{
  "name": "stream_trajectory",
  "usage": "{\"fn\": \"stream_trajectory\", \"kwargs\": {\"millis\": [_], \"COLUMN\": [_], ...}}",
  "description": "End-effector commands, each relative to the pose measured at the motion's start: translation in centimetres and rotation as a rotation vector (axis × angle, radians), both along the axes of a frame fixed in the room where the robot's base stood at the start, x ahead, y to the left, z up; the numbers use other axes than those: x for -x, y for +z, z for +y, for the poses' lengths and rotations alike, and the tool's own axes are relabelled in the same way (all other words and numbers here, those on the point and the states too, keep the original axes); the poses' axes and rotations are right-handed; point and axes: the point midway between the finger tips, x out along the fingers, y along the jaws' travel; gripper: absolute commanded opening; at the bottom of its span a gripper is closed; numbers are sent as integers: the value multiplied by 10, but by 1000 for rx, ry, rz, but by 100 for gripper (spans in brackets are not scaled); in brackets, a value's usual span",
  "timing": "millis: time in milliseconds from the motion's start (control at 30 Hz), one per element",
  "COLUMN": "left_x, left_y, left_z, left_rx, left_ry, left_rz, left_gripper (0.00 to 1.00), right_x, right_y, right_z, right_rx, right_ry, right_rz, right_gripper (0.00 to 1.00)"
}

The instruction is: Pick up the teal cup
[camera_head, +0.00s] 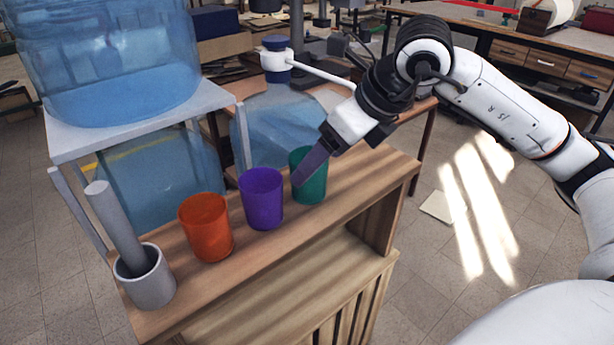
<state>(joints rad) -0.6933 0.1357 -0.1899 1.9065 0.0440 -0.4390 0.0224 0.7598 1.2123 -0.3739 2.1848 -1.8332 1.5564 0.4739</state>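The teal cup (317,188) stands upright on the wooden shelf unit (345,205), at the right end of a row of cups. My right gripper (299,181) comes in from the upper right. Its dark finger crosses in front of the teal cup's left side and hides part of the rim. Only one finger shows clearly, so I cannot tell whether the gripper is open or touching the cup. My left gripper is not in view.
A purple cup (261,200) stands just left of the teal cup, close to my right fingertip. An orange cup (205,228) and a grey mortar with a pestle (148,280) stand farther left. Large blue water bottles (110,60) rise behind. The shelf top right of the teal cup is clear.

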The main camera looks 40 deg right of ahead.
Motion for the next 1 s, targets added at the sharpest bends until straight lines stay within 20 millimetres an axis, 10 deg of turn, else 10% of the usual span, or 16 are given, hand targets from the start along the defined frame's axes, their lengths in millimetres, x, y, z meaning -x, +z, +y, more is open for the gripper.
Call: {"fn": "stream_trajectory", "kwargs": {"millis": [700, 1000], "left_x": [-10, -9], "left_y": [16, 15], "left_z": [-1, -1], "left_rx": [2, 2], "left_ry": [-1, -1], "left_rz": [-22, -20], "left_gripper": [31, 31], "right_x": [-29, -29], "right_y": [-47, -46], "right_z": [9, 9], "right_rx": [-1, -1], "right_ry": [1, 1], "right_rz": [0, -1], "right_gripper": [75, 32]}}
